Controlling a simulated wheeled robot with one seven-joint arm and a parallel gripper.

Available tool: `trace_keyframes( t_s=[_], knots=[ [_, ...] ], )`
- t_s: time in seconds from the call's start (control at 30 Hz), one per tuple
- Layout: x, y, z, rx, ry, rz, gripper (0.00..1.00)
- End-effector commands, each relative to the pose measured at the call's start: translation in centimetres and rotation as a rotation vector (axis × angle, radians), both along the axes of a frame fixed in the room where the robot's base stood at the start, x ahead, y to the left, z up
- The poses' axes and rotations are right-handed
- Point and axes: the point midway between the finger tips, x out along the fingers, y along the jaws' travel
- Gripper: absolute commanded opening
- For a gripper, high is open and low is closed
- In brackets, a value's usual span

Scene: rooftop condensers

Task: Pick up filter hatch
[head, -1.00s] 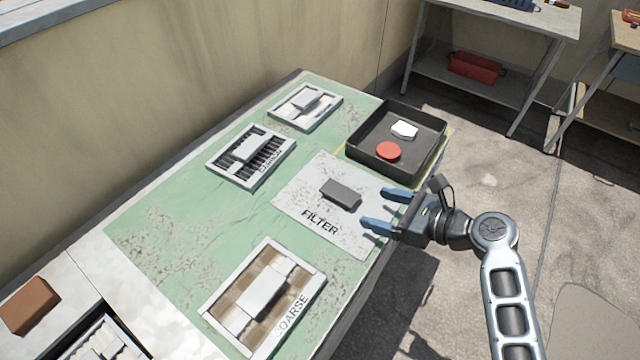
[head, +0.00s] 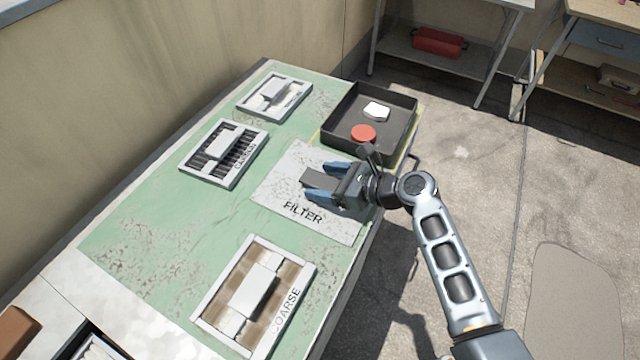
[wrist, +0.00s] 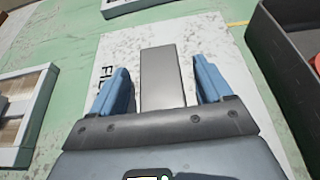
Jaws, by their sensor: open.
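The filter hatch (head: 282,208) is a flat, pale, worn panel marked FILTER, lying on the green bench top. It also shows in the wrist view (wrist: 215,50). A grey block-shaped handle (wrist: 163,78) stands on its middle; in the head view my gripper partly covers it. My gripper (head: 316,182) is open over the hatch, its blue fingers on either side of the handle. In the wrist view (wrist: 160,85) a gap shows between each finger and the handle, so it holds nothing. I cannot tell how high the fingertips are above the panel.
A dark tray (head: 398,146) with a red disc (head: 363,133) and a white piece (head: 376,111) stands just behind the hatch. Framed filters lie around it: COARSE (head: 222,290) in front, CARBON (head: 199,178) to the left, another (head: 250,112) at the back.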

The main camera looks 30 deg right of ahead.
Motion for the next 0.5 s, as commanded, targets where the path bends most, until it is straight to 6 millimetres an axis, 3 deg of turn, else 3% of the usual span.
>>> trace_keyframes(
  t_s=[0.17,0.5],
  knots=[
    [-0.01,-0.01,0.01,0.0,0.0,0.0,0.77],
    [-0.03,-0.04,0.01,0.0,0.0,0.0,0.44]
  ],
)
